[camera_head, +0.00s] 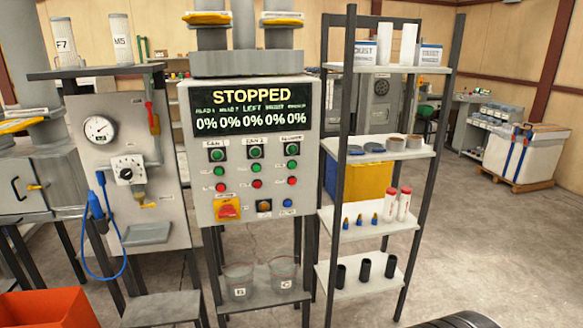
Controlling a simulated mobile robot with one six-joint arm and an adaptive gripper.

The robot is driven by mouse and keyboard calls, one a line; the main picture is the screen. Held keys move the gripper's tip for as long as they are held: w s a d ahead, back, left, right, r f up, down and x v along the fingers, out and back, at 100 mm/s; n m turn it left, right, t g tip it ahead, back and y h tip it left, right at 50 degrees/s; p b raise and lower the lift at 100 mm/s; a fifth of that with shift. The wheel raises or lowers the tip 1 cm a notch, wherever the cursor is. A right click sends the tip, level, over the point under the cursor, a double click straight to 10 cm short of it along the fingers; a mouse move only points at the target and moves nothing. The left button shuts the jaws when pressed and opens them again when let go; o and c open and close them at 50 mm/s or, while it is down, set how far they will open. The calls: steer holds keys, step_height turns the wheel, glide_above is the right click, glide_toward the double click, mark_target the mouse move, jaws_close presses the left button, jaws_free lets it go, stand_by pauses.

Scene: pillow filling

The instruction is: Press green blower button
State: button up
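A grey control panel (204,207) stands upright near the middle of the view. Its dark display (250,110) reads STOPPED, with several 0% values below. Under it are three columns of buttons. The right column's label (292,140) looks like BLOWER but is small and blurred. That column has a framed green button (292,149) on top, a smaller green button (292,165) below it, then a red button (292,181). The left and middle columns also have green buttons over red ones. No gripper is in view.
A metal shelf rack (375,231) stands just right of the panel, with small parts on its shelves. Left is a gauge cabinet (150,225) with a blue hose (88,240). An orange bin (45,308) sits at lower left. Open floor (490,240) lies to the right.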

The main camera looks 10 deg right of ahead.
jaws_close()
stand_by(1.4)
